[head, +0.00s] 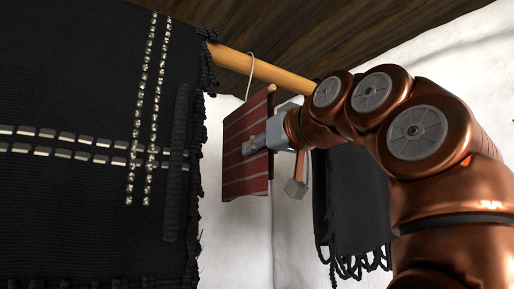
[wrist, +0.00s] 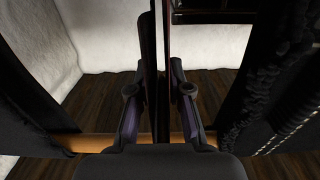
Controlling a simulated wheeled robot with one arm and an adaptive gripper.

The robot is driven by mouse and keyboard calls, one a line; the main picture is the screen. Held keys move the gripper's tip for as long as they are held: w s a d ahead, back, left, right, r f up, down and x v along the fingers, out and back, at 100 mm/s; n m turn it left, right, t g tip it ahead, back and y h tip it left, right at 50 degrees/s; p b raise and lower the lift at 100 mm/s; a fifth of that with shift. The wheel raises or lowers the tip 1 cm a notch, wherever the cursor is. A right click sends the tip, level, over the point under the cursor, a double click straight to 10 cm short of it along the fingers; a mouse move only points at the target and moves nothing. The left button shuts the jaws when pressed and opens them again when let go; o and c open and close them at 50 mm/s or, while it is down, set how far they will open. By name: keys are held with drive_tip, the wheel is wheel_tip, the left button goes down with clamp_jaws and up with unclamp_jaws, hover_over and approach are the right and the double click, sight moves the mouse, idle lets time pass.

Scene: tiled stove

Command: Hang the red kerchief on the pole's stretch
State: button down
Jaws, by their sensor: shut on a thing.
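The red kerchief (head: 246,165) with pale stripes hangs as a flat panel in the middle of the head view. A thin white hook (head: 250,72) rises from its top edge and crosses the pole in the picture; I cannot tell if it rests on the pole. My gripper (head: 254,146) is shut on the kerchief. In the wrist view, the kerchief shows edge-on as a thin dark strip (wrist: 164,70) between my fingers (wrist: 160,95). The wooden pole (head: 275,71) slopes down to the right behind my arm; it also crosses low in the wrist view (wrist: 88,143).
A large black cloth (head: 85,95) with metallic studs hangs close on the left. A black fringed cloth (head: 350,205) hangs on the right, behind my arm. The pole's stretch between the cloths looks bare. A wooden ceiling (head: 300,35) is above, with white walls (head: 295,230) behind.

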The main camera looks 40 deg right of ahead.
drive_tip(key=c, duration=1)
unclamp_jaws()
drive_tip(key=shift+s, duration=0.1)
drive_tip(key=s, duration=0.8)
drive_tip(key=s+a, duration=0.1)
drive_tip(key=s, duration=0.2)
drive_tip(key=shift+s, duration=0.4)
drive_tip(key=shift+a+f, duration=0.1)
drive_tip(key=shift+a, duration=0.05)
